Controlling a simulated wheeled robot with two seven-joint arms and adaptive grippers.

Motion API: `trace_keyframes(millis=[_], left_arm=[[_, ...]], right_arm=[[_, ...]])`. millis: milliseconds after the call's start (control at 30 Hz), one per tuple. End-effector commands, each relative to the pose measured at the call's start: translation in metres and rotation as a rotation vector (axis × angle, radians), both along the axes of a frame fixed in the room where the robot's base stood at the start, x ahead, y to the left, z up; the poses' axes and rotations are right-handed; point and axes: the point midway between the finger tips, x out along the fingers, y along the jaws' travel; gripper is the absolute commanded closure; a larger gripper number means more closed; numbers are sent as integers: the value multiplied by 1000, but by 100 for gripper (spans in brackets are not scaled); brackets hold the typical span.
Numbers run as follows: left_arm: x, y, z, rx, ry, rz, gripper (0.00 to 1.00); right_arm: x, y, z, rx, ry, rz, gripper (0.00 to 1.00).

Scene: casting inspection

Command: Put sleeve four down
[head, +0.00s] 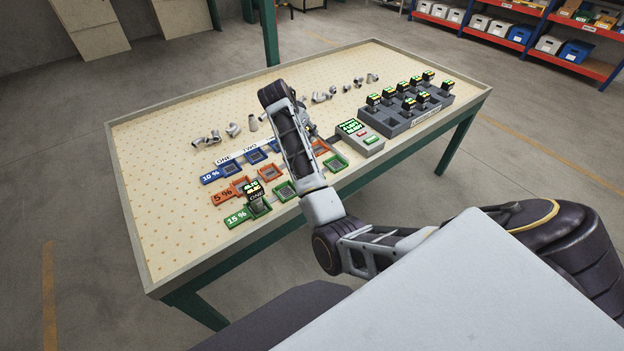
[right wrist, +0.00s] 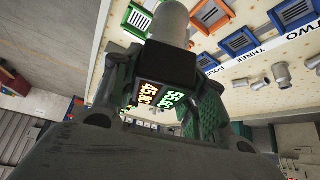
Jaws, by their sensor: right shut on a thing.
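My right gripper (right wrist: 158,88) is shut on a sleeve in the right wrist view. The sleeve is a black block (right wrist: 165,63) with two lit number displays, orange and green, and a grey cylinder (right wrist: 172,22) stands beyond it. It is held with coloured frames in view behind it: a green frame (right wrist: 139,19), an orange frame (right wrist: 189,29) and a blue frame (right wrist: 240,42). In the head view my right arm reaches over the table and mostly hides the gripper and sleeve. My left gripper is not in view.
The pegboard table (head: 160,240) carries rows of blue, red and green frames. A sleeve marked ONE (head: 258,197) stands in the green row. A grey rack (head: 405,120) holds several sleeves, beside a small display box (head: 360,138). Loose grey fittings (head: 233,129) lie along the back.

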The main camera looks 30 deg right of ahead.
Motion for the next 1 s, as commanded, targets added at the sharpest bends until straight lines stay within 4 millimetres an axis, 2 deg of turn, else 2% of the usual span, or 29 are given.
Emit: trace_keyframes(millis=[200,400,1000], left_arm=[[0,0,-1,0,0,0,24],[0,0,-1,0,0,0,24],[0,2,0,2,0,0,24]], right_arm=[[-8,-12,-16,0,0,-182,94],[-14,-19,-25,1,-2,-290,94],[-16,-21,-33,0,0,-321,94]])
